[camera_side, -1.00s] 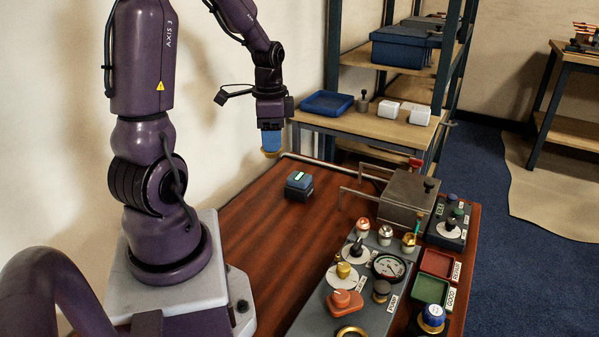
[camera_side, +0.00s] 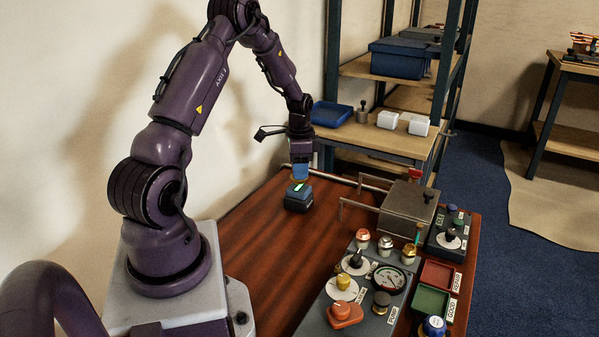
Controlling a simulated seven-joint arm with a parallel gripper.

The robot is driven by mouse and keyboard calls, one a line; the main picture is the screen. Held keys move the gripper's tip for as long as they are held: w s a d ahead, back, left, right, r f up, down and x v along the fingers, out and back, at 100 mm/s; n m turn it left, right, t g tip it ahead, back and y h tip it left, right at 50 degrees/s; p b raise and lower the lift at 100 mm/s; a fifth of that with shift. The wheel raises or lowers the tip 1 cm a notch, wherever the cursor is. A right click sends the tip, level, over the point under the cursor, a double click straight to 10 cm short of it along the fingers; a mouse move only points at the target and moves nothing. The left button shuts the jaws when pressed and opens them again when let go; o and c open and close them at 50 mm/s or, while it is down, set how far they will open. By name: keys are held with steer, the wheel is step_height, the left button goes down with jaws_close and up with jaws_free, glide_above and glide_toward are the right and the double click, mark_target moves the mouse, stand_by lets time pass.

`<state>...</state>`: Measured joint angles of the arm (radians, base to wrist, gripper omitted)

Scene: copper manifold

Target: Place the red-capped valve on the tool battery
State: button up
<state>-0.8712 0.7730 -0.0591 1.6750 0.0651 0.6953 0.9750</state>
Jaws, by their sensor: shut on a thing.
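My gripper (camera_side: 300,170) points down over the tool battery (camera_side: 298,202), a dark block with a lit green strip on top. Its blue jaws are shut on a small part with a brass-coloured lower rim (camera_side: 300,181). The rest of that part is hidden by the jaws, so I cannot tell its cap colour. The rim is at or just above the battery's top; I cannot tell whether they touch. A small fitting with a reddish top (camera_side: 362,237) stands on the grey control panel (camera_side: 325,318).
A grey metal box (camera_side: 408,207) with pipes stands right of the battery. The wooden table (camera_side: 265,255) is clear left of the panel.

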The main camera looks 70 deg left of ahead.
steer(key=shift+f, duration=0.75)
steer(key=shift+f, duration=0.1)
steer(key=o, duration=1)
steer(key=shift+c, duration=0.2)
